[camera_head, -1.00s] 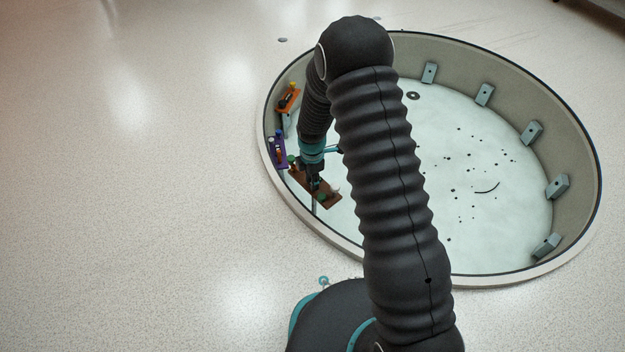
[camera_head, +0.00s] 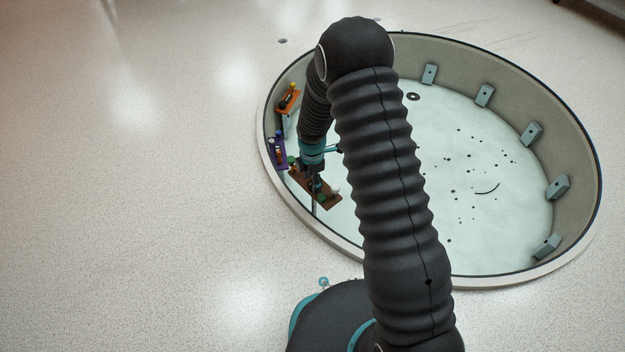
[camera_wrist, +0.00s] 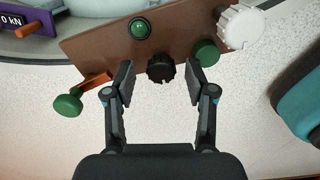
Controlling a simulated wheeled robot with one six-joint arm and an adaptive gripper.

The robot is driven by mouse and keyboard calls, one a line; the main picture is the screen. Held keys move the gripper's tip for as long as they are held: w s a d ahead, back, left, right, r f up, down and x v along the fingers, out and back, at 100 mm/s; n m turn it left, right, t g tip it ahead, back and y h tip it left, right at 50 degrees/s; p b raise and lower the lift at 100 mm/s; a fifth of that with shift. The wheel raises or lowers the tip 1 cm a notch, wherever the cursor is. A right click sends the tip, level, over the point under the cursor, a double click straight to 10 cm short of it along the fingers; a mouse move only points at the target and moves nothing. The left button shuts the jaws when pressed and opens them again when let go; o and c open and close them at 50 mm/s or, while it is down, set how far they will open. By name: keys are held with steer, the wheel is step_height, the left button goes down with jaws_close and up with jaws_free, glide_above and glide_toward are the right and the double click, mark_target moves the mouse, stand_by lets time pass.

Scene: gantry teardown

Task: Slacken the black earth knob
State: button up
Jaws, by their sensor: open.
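The black knob (camera_wrist: 160,68) is ribbed and sits on the brown panel (camera_wrist: 100,45), near its lower edge in the wrist view. My gripper (camera_wrist: 160,78) is open, with one finger on each side of the black knob. Gaps show between the fingers and the knob, so it is not gripped. In the head view my gripper (camera_head: 315,184) is at the brown panel (camera_head: 328,203) inside the round pit; the black knob cannot be made out there.
A green knob (camera_wrist: 206,53) and a white knob (camera_wrist: 241,26) sit right of the black knob. A green knob (camera_wrist: 68,105) with an orange bar (camera_wrist: 97,79) is at left, a green lamp (camera_wrist: 140,28) above. Purple (camera_head: 278,152) and orange (camera_head: 288,99) panels line the pit wall (camera_head: 505,75).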

mark_target(312, 182)
step_height(312, 182, up, 12)
stand_by(0.6)
stand_by(0.5)
